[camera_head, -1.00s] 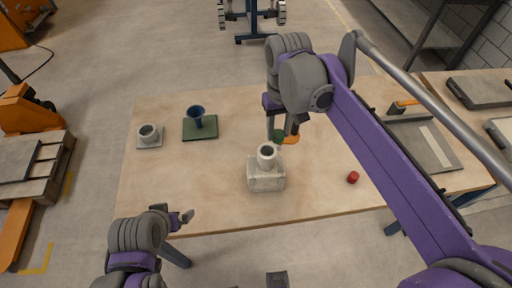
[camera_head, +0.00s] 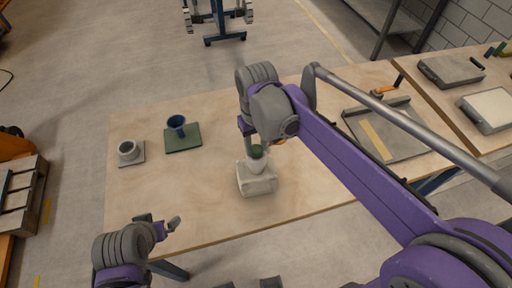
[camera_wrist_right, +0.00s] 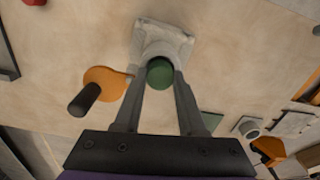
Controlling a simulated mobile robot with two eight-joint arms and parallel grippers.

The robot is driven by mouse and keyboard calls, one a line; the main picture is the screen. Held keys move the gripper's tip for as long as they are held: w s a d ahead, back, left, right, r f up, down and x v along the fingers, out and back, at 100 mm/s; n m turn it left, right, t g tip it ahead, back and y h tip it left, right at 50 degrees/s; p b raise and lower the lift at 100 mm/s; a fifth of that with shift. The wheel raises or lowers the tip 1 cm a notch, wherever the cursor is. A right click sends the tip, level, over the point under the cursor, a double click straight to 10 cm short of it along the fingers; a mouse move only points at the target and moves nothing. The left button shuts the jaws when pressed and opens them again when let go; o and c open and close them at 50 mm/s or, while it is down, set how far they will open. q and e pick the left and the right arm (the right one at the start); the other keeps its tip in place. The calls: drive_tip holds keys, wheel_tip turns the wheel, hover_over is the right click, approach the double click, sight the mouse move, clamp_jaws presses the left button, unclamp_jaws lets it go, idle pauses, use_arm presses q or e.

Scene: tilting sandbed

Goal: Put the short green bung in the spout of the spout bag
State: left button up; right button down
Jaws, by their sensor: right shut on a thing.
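The spout bag (camera_head: 257,183) is a pale block-like bag on the wooden table, with a light round spout (camera_head: 256,166) pointing up. My right gripper (camera_wrist_right: 159,80) is shut on the short green bung (camera_wrist_right: 160,72). The bung also shows in the head view (camera_head: 257,152), right at the spout's mouth and covering it. I cannot tell whether its lower end is inside the spout. In the right wrist view the spout bag (camera_wrist_right: 172,38) lies just beyond the bung. My left gripper (camera_head: 160,226) is near the table's front edge, away from the bag; its jaw gap is unclear.
An orange piece (camera_wrist_right: 104,80) with a dark knob (camera_wrist_right: 84,100) lies beside the bag. A grey tray (camera_head: 400,145) is at right. The table's front left is clear.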

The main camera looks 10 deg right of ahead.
sight(256, 148)
use_arm(q)
drive_tip(key=shift+s, duration=0.1)
use_arm(e)
drive_tip(key=shift+s+f, duration=0.15)
drive_tip(key=shift+f, duration=0.5)
use_arm(q)
drive_tip(key=shift+f, duration=0.1)
use_arm(e)
drive_tip(key=shift+f, duration=0.1)
